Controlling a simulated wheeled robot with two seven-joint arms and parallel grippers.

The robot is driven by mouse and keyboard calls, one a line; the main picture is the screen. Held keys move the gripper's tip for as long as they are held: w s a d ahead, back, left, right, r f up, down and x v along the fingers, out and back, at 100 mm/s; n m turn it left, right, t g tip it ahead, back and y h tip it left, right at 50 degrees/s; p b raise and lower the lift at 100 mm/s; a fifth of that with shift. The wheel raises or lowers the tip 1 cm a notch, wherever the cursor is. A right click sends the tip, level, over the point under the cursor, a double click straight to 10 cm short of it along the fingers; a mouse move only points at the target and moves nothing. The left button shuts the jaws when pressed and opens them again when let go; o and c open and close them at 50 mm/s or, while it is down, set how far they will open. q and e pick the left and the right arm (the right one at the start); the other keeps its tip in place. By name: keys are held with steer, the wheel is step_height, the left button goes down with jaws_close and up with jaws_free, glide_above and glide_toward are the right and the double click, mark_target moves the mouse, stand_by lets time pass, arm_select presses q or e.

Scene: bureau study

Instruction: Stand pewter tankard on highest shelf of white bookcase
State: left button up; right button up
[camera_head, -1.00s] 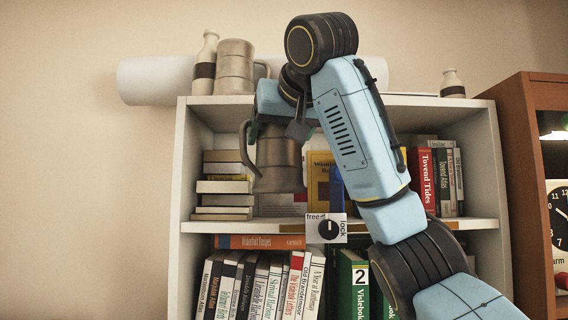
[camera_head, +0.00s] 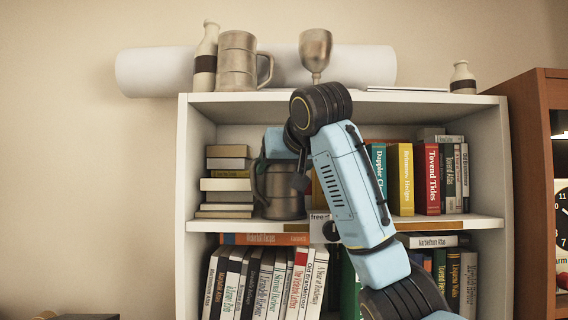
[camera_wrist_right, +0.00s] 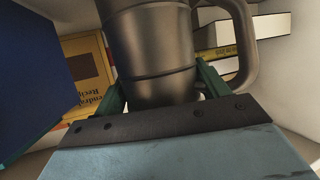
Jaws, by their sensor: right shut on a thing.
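A pewter tankard (camera_head: 285,192) is upright inside the upper compartment of the white bookcase (camera_head: 190,150), its base at or just above the shelf board (camera_head: 470,222); I cannot tell if it touches. My right gripper (camera_wrist_right: 162,92) is shut on the tankard, which also fills the middle of the right wrist view (camera_wrist_right: 152,45), with green fingers on both sides and the handle to the right. In the head view my right arm hides part of the compartment. A second, similar tankard (camera_head: 237,62) stands on the bookcase top. My left gripper is not in view.
Stacked books (camera_head: 226,185) lie left of the held tankard; upright books (camera_head: 432,180) stand to the right. A bottle (camera_head: 206,60), a goblet (camera_head: 315,52), a white roll (camera_head: 365,70) and a small bottle (camera_head: 462,78) are on top. A brown cabinet (camera_head: 530,150) stands at right.

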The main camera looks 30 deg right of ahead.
steer(key=shift+s+a+r, duration=0.1)
steer(key=shift+s+a, duration=0.05)
steer(key=shift+f, duration=0.2)
steer(key=o, duration=1)
steer(key=shift+r, duration=0.15)
steer(key=shift+s+r, duration=0.2)
steer(key=b+v, duration=0.5)
steer(key=v, duration=0.6)
steer(key=shift+s, duration=0.2)
